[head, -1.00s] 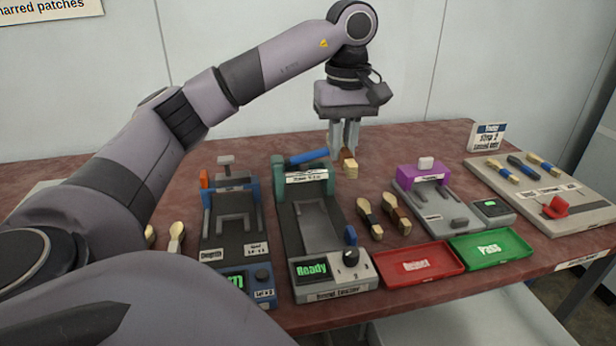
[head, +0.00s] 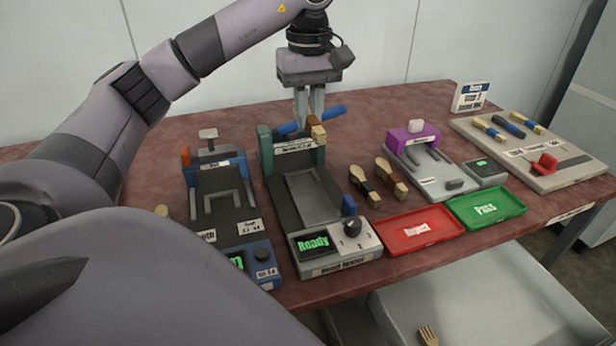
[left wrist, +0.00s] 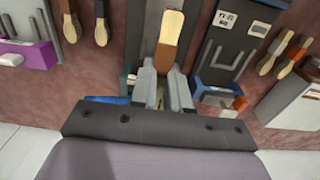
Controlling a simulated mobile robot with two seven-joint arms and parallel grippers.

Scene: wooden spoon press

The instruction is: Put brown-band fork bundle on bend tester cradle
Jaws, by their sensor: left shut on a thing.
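My left gripper (head: 309,104) is shut on the brown-band fork bundle (head: 317,132), pale wood with a brown band. The left wrist view shows the bundle (left wrist: 171,27) sticking out beyond the fingertips (left wrist: 166,82). The gripper is over the rear of the bend tester (head: 334,262), near its teal frame and blue bar. The tester's grey cradle bed (head: 312,196) is empty, and its screen reads "Ready". I cannot tell the exact gap between bundle and tester. My right gripper is not in view.
A blue-framed device (head: 222,200) stands left of the tester. Two more bundles (head: 363,184) lie right of it. A purple-topped device (head: 415,150), a red tray (head: 420,232), a green Pass tray (head: 487,208) and a grey board (head: 540,160) are further right.

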